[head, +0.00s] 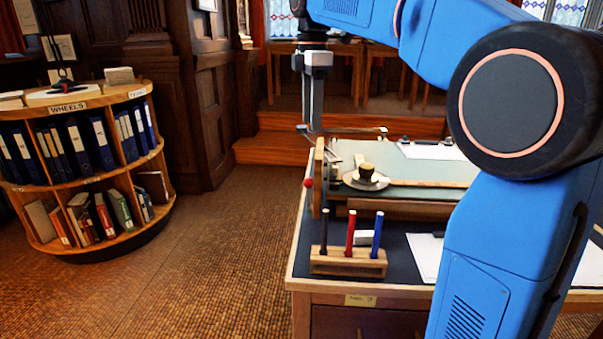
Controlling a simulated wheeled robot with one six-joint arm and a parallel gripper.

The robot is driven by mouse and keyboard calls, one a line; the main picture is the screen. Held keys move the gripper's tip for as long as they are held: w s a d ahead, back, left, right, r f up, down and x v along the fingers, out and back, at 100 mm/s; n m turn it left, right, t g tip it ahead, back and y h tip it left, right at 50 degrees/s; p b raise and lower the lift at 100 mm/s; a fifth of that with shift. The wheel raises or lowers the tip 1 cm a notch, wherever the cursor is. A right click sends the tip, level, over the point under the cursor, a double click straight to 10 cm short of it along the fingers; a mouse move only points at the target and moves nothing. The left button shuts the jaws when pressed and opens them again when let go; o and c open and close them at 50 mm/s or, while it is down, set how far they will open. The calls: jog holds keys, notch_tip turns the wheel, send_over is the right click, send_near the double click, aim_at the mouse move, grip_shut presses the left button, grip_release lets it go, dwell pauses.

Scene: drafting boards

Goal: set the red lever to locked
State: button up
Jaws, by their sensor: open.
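A small red ball knob (308,183), which looks like the end of the red lever, shows at the left edge of the drafting board (412,170). The lever's arm is mostly hidden, and I cannot read any locked or unlocked marking. My gripper (314,122) points down above the board's left edge, higher in the picture than the red knob and apart from it. It is open, seen nearly edge-on, with nothing visible between its fingers.
A pen block (347,262) with black, red and blue pens stands on the desk in front of the board. A round bookcase (80,150) stands at left. The floor between is clear.

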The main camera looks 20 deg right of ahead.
send_over(310, 195)
notch_tip(310, 195, down, 17)
jog(key=shift+a+f, duration=0.1)
jog(key=shift+a, duration=0.05)
dwell(0.5)
